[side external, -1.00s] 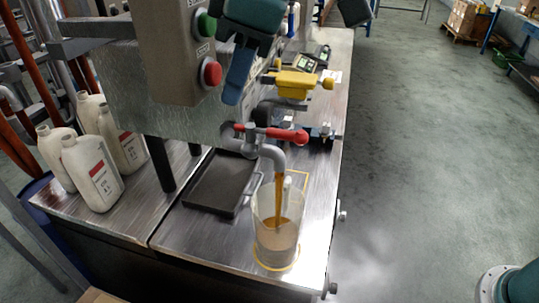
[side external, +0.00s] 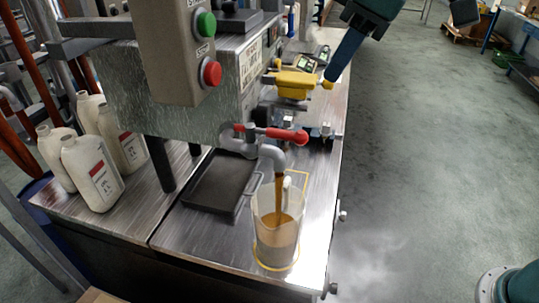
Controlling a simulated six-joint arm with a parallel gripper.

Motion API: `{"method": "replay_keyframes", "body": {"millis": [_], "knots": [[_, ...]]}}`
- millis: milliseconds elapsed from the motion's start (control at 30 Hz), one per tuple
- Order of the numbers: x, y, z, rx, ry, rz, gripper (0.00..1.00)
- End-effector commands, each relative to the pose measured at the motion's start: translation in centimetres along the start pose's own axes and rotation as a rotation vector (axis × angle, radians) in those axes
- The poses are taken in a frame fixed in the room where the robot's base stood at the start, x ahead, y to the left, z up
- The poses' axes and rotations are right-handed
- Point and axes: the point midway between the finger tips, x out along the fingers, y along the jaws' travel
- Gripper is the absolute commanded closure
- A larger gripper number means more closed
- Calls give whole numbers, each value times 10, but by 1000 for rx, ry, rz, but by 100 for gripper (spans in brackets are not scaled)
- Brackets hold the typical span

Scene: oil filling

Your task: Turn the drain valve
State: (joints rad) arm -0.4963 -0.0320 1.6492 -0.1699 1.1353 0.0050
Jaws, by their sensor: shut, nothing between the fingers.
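A red-handled valve (side external: 274,133) sits on a grey pipe with a bent spout (side external: 274,157). Its handle lies crosswise, pointing right. Brown oil runs from the spout into a clear beaker (side external: 263,240) below, which is partly filled. My gripper (side external: 329,80) is shut and empty, slanting down from the upper right. Its tip is at the yellow handle's right end in the picture; I cannot tell whether they touch.
A control box with green (side external: 204,24) and red (side external: 210,71) buttons stands to the left. A black tray (side external: 219,182) lies left of the beaker. White bottles (side external: 93,173) stand at the bench's left. Small meters (side external: 308,62) sit behind the yellow handle. Open floor (side external: 430,130) lies right of the bench.

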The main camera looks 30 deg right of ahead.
Motion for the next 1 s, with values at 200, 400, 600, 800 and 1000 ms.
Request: {"method": "replay_keyframes", "body": {"millis": [200,400,600,800,1000], "knots": [[-8,17,26,61,11,24,100],[-13,30,50,118,22,48,100],[-17,41,76,172,31,72,100],[-20,50,102,228,41,97,100],[-21,58,129,283,51,123,100]]}}
